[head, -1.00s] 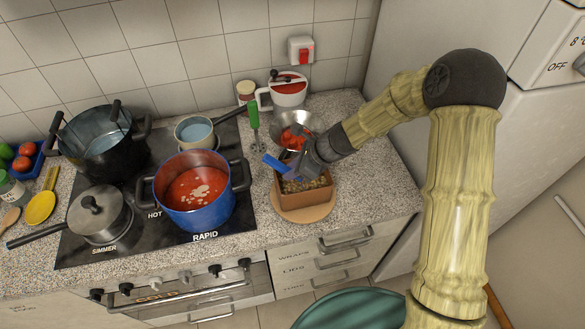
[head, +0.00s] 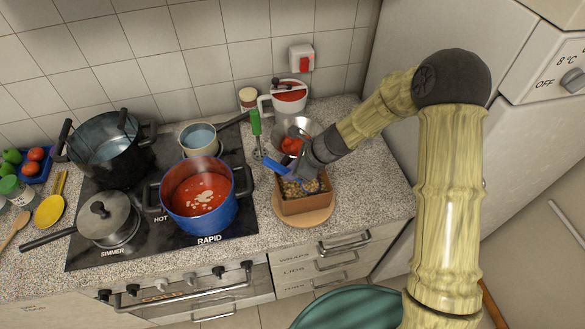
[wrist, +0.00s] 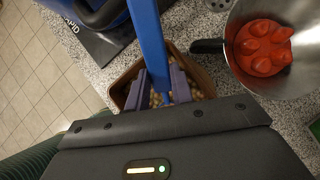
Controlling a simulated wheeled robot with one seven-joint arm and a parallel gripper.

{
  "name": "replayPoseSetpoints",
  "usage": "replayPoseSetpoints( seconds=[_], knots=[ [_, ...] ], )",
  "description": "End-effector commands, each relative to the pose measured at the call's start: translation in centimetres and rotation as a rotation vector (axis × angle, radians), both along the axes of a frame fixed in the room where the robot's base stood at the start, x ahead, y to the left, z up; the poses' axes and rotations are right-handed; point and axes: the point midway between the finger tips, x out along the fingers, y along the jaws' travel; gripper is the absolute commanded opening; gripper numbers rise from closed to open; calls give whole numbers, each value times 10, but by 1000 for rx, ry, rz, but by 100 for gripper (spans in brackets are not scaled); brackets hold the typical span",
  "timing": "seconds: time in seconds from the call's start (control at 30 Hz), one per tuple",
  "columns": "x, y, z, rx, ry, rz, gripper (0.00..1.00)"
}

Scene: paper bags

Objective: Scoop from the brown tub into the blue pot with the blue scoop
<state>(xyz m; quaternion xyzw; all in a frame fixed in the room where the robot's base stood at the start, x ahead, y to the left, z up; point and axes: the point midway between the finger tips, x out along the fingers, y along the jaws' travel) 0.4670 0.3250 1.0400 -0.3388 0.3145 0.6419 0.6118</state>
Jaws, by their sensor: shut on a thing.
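The brown tub (head: 305,205) stands on a round wooden board on the counter, right of the stove. It holds small pale beige pieces, and it also shows in the wrist view (wrist: 200,78). My gripper (wrist: 165,95) is shut on the blue scoop (wrist: 150,40), above the tub. In the head view the scoop's handle (head: 272,165) sticks out up and left from the gripper. The scoop's bowl is hidden, so I cannot tell whether it holds anything. The blue pot (head: 205,215) sits on the stove's front right, with red sauce and pale pieces in it.
A metal bowl with red contents (head: 300,135) stands behind the tub. A lidded saucepan (head: 105,218), a large black pot (head: 105,145) and a small pan (head: 200,138) share the stove.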

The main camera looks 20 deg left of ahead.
Motion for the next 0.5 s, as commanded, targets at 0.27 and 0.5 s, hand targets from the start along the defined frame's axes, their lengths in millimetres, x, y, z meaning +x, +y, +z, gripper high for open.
replayPoseSetpoints(
  seconds=[0.27,0.5],
  knots=[
    [0,2,13,-20,0,0,0],
    [0,2,22,-38,-2,0,0]
  ],
)
